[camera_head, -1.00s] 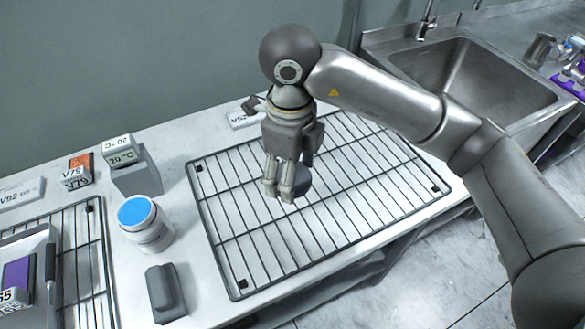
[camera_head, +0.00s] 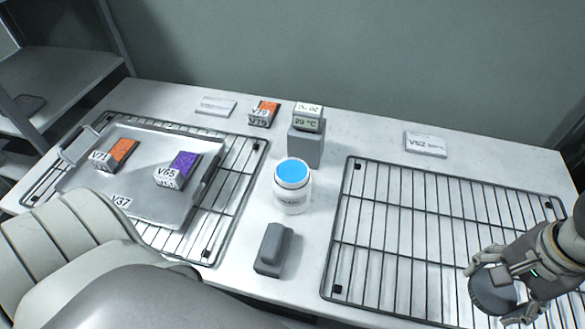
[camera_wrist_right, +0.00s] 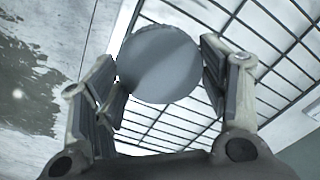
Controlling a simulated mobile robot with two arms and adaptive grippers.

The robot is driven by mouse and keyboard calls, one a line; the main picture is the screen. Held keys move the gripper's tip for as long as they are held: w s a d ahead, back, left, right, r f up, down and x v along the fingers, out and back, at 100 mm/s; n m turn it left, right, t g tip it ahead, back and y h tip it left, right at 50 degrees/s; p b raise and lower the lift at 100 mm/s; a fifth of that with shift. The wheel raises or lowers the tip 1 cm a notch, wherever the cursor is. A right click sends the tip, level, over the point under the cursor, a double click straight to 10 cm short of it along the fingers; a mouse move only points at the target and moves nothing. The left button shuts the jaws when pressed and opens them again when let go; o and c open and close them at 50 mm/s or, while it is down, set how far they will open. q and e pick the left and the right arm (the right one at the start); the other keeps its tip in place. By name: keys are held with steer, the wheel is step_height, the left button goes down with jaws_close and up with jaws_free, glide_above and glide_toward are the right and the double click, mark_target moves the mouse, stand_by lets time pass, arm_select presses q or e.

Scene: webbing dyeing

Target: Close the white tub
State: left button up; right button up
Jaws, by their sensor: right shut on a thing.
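The white tub (camera_head: 291,199) stands upright on the table in the head view, between the two racks. Its top is uncovered and shows bright blue contents. My right gripper (camera_head: 488,294) is at the lower right, over the right wire rack and well to the right of the tub. It is shut on a round dark grey lid (camera_head: 495,290). In the right wrist view the lid (camera_wrist_right: 158,65) sits between the two fingers (camera_wrist_right: 160,85), above the rack bars. My left gripper is out of view.
The right wire rack (camera_head: 343,220) is otherwise empty. A metal tray (camera_head: 150,208) with orange and purple boxes is at left. A V52 label (camera_head: 425,144) lies behind the rack.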

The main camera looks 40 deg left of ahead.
steer(key=d+n, duration=0.1)
steer(key=s+d+n, duration=0.1)
steer(key=n, duration=0.1)
steer(key=shift+s+d+f+n, duration=0.1)
steer(key=shift+s+f+n, duration=0.1)
steer(key=shift+f+n, duration=0.15)
steer(key=shift+s+d+f+n, duration=0.1)
steer(key=shift+s+d+n, duration=0.2)
steer(key=shift+n, duration=0.35)
steer(key=shift+s+d+f+n, duration=0.15)
steer(key=shift+d+n, duration=0.1)
steer(key=shift+n, duration=0.35)
